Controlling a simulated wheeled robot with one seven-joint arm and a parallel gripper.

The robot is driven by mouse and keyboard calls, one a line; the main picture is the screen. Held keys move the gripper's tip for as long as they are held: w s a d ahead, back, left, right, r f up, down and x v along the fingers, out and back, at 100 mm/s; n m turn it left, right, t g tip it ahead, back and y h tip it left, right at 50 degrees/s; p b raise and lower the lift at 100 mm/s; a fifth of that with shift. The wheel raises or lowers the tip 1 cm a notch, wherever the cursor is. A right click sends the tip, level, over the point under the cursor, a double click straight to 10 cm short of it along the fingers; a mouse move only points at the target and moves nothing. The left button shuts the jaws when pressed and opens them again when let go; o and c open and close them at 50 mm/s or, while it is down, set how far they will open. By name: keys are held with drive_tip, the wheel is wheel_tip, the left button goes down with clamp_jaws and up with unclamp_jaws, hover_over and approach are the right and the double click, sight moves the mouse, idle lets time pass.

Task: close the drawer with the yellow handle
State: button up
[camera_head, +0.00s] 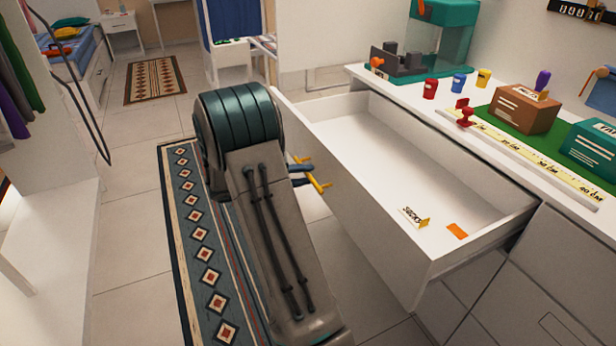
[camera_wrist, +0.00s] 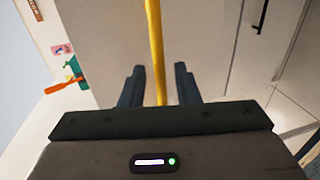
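The drawer (camera_head: 352,216) is pulled well out of the white cabinet in the head view. Its yellow handle (camera_head: 320,184) is on the front panel, partly hidden by my arm. In the wrist view the yellow handle (camera_wrist: 156,45) runs as a bar between the two dark fingers of my gripper (camera_wrist: 158,80). The fingers are apart, with a visible gap on each side of the bar. My gripper (camera_head: 301,171) shows only in part in the head view, at the drawer front.
Inside the drawer lie a small white sign (camera_head: 412,217) and an orange piece (camera_head: 457,231). The white countertop (camera_head: 400,92) above holds boxes, small cups and a ruler strip. A patterned rug (camera_head: 205,255) lies on the tiled floor. An open wardrobe side (camera_head: 50,230) stands at left.

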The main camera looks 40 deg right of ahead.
drive_tip(key=shift+x, duration=0.95)
drive_tip(key=shift+c, duration=0.3)
clamp_jaws()
drive_tip(key=shift+d, duration=0.1)
